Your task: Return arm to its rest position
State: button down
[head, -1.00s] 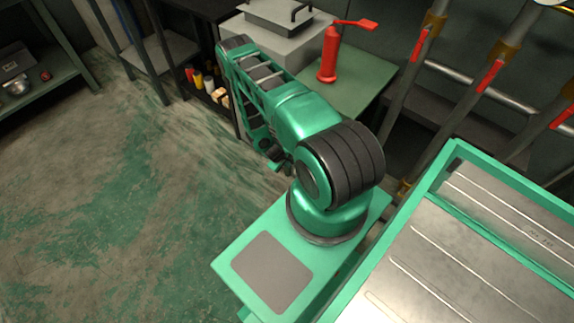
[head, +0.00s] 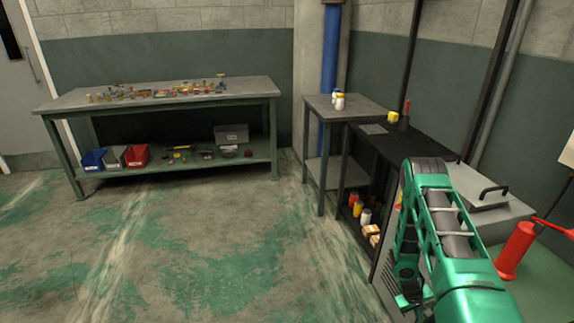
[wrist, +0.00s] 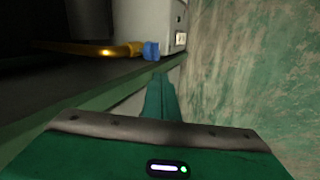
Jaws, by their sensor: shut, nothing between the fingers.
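My green arm shows at the lower right of the head view, its upper part standing in front of the grey machine with a lidded top (head: 498,208). It is folded, with the forearm hanging down. My gripper (wrist: 160,80) shows in the wrist view with its green fingers together and nothing between them. In that view it is beside the edge of a dark shelf or bench (wrist: 60,95), over the floor side. I cannot tell whether it touches that edge. The fingertips are not clear in the head view.
A brass pipe (wrist: 95,48) with a blue fitting (wrist: 151,51) lies near the fingers. A red pump-like bottle (head: 515,250) stands at the right. A black shelf unit (head: 410,143) and a workbench (head: 160,98) stand farther back. Open floor (head: 220,240) lies left.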

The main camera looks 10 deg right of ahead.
jog(key=s+a+r+m+y, duration=0.1)
jog(key=a+r+m, duration=0.1)
jog(key=r, duration=1.6)
jog(key=a+r+m, duration=0.1)
jog(key=r+m, duration=0.1)
jog(key=r, duration=1.7)
jog(key=s+a+r+m+y, duration=0.1)
jog(key=s+a+r, duration=0.2)
jog(key=s+r, duration=0.25)
jog(key=s+a+r+y, duration=0.1)
jog(key=s+a+r, duration=0.25)
jog(key=r, duration=0.35)
jog(key=s+a+r, duration=0.2)
jog(key=s+a, duration=0.1)
jog(key=s, duration=0.2)
jog(key=s+a+r+y, duration=0.1)
jog(key=s+a+r, duration=0.2)
jog(key=s, duration=0.2)
jog(key=s+a+r+m+y, duration=0.1)
jog(key=s+a+r, duration=0.1)
jog(key=s, duration=0.3)
jog(key=shift+s+a+r, duration=0.4)
jog(key=shift+a, duration=0.25)
jog(key=shift+d, duration=0.15)
